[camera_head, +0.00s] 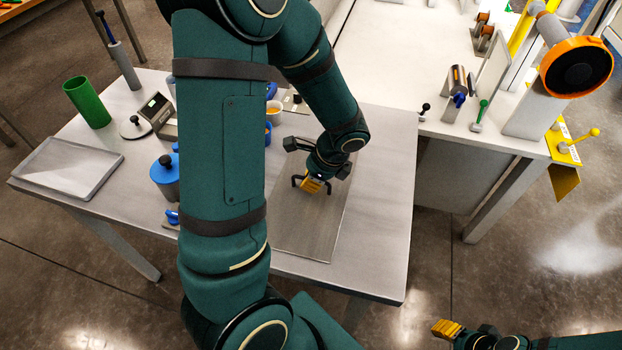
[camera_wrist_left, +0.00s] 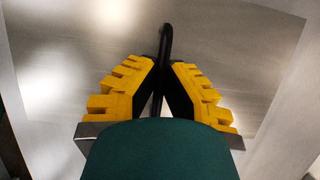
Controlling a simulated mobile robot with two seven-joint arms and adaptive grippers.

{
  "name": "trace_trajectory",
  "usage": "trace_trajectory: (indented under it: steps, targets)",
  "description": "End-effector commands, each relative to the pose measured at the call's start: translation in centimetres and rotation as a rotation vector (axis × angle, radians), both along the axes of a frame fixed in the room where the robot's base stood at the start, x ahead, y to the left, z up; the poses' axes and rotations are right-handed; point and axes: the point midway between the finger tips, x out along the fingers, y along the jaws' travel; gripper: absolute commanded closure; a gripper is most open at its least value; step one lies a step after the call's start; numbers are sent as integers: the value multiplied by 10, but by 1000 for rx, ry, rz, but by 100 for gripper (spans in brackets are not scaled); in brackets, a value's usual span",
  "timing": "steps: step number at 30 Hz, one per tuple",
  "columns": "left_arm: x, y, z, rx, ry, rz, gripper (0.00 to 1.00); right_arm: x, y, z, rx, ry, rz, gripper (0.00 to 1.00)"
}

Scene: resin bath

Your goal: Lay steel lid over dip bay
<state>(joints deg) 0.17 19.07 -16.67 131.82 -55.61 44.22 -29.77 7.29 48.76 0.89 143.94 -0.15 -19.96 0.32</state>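The steel lid (camera_head: 308,238) is a flat grey sheet lying on the grey table, with a black bar handle on top. My left gripper (camera_head: 313,184) reaches down to this handle. In the left wrist view the dark handle (camera_wrist_left: 166,40) passes between the yellow-padded fingers (camera_wrist_left: 165,65), which close in on it from both sides with no clear gap. The lid (camera_wrist_left: 235,50) looks flat beneath. My left arm hides part of the table and the lid's left side. My right gripper (camera_head: 447,328) is at the lower right, away from everything. I cannot make out the dip bay.
On the table (camera_head: 385,200) stand a green cylinder (camera_head: 87,102), a white tray (camera_head: 68,168), a blue-lidded container (camera_head: 165,176) and a small scale (camera_head: 158,115). A white bench (camera_head: 385,60) adjoins behind, holding an orange-rimmed round device (camera_head: 576,68). The table's right strip is clear.

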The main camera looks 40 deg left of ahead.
Motion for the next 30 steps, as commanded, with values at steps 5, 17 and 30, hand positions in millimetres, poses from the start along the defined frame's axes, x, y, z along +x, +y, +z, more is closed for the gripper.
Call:
trace_trajectory:
  steps: [5,17,30]
  targets:
    - [0,0,-3,0,0,0,66,1,0,-2,0,-1,0,53]
    - [0,0,3,0,0,0,66,0,0,3,0,0,0,53]
    - [14,-28,80,0,-4,-2,66,5,-1,26,-3,-12,-11,53]
